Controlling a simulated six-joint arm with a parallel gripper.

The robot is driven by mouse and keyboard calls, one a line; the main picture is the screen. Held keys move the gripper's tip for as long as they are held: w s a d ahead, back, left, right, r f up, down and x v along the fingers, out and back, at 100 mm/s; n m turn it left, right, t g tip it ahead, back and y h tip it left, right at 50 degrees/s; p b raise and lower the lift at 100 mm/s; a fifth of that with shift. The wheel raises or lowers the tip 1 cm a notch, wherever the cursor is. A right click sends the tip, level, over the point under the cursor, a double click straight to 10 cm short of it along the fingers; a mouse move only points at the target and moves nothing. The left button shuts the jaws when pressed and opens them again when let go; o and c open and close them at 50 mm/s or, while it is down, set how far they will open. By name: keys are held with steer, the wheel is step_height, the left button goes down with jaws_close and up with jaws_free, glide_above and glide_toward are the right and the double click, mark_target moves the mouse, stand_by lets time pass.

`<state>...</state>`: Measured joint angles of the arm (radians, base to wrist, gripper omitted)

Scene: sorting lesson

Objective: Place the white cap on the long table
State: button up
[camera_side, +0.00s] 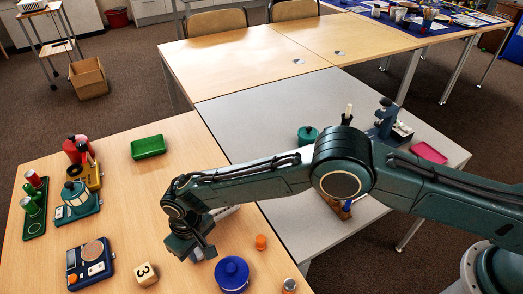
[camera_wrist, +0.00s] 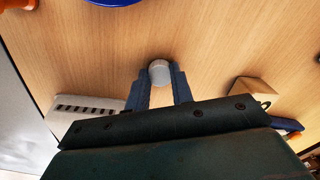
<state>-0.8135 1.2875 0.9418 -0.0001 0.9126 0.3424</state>
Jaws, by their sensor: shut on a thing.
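My gripper (camera_side: 201,254) is low over the near wooden table (camera_side: 120,190), left of a blue lidded pot. I cannot tell whether the cap touches the wood. A grey table (camera_side: 265,120) adjoins on the right, and pale wooden tables (camera_side: 235,62) stand behind it. Which one is the long table is not clear.
A green tray (camera_side: 148,146) lies farther back. The far wooden tabletops are mostly bare.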

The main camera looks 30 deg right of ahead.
mark_target(198, 252)
stand_by(0.3)
steer(key=o, duration=1)
steer(key=shift+f, duration=0.1)
steer(key=shift+c, duration=0.2)
step_height(198, 252, up, 12)
steer(key=shift+r, duration=0.2)
